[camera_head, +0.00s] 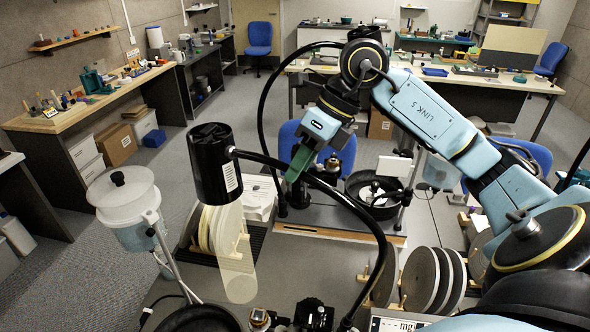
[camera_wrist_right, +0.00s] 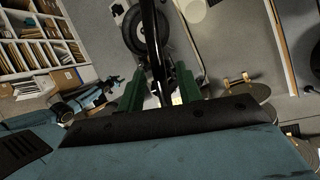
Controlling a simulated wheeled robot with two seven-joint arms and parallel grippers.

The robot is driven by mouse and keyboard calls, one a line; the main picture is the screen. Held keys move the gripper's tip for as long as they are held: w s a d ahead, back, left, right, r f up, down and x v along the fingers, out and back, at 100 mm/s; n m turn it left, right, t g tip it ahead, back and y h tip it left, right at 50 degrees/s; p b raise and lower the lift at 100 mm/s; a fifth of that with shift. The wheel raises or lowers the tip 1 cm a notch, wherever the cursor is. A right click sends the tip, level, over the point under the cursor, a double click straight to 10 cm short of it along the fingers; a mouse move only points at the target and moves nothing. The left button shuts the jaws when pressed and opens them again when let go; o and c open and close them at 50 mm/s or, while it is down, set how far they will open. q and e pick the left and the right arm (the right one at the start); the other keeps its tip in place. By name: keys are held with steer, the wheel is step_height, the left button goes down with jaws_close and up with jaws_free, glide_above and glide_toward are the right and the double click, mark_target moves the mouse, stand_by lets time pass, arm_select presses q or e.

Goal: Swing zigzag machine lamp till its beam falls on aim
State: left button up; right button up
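A black cylindrical lamp head (camera_head: 214,165) hangs at centre left on a curved black lamp arm (camera_head: 352,205). A pale translucent beam (camera_head: 238,275) runs down from the head, past pale discs. I see no zigzag mark and cannot pick out the aim. My right gripper (camera_head: 297,166), with green fingers, points down at the lamp arm, right of the head. In the right wrist view a black rod (camera_wrist_right: 155,50) runs between the fingers (camera_wrist_right: 158,92), with apparent gaps at each side; contact is unclear. My left gripper is not in view.
Upright pale discs (camera_head: 222,228) stand in a rack below the lamp head. A white-lidded pot (camera_head: 120,195) stands at left. Grey discs (camera_head: 425,278) stand at lower right. A black round pan (camera_head: 372,208) sits behind the lamp arm. A second black curved tube (camera_head: 262,95) arches behind.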

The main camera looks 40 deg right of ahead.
steer(key=shift+x, duration=1.25)
jaws_close()
